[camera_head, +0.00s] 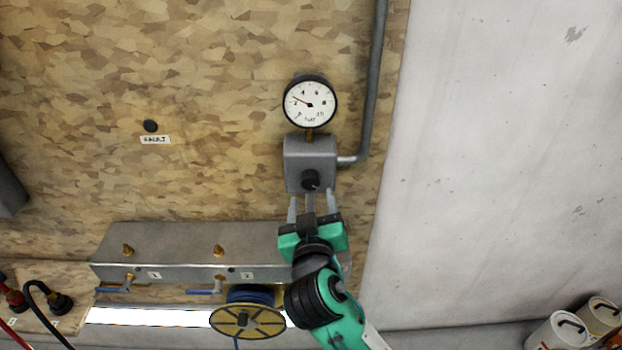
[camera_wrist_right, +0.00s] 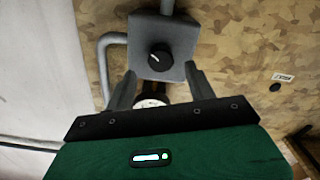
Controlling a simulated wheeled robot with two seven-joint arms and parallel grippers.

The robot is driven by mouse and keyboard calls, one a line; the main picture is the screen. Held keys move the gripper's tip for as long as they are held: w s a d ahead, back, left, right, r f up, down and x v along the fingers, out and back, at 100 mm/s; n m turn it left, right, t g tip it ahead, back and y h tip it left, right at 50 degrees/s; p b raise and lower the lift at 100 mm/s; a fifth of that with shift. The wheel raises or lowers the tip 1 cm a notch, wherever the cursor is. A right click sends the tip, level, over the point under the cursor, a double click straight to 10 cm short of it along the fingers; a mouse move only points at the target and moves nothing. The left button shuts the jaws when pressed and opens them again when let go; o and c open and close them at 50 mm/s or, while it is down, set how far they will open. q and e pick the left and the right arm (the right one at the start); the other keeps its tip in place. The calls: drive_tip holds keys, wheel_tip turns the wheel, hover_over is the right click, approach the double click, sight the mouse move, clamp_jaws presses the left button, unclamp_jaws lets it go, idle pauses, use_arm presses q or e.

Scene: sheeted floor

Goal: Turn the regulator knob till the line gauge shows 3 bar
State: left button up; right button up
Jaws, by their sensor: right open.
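The round white line gauge (camera_head: 310,103) is above the grey regulator box (camera_head: 299,150) on the wall. Its needle points up and left, near the 2 mark and on the side toward 4; the exact reading is too small to tell. The black regulator knob (camera_head: 310,179) is on the front of the box and also shows in the wrist view (camera_wrist_right: 160,57), with a pale mark on its face. My right gripper (camera_head: 312,197) is open and empty just below the knob. In the wrist view its fingers (camera_wrist_right: 160,75) stand apart on either side of the knob's line. My left gripper is out of view.
A grey pipe (camera_head: 376,80) runs up from the box's right side. Below left is a metal manifold (camera_head: 185,243) with brass fittings and blue-handled valves. A yellow hose reel (camera_head: 247,321) hangs under it. A black button (camera_head: 150,126) above a FAULT label is left of the gauge.

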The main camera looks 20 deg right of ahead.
sight(311, 186)
drive_tip(key=p+x, duration=0.1)
drive_tip(key=x, duration=0.3)
drive_tip(key=shift+r, duration=0.1)
drive_tip(key=shift+w+d, duration=0.1)
drive_tip(key=shift+w, duration=0.4)
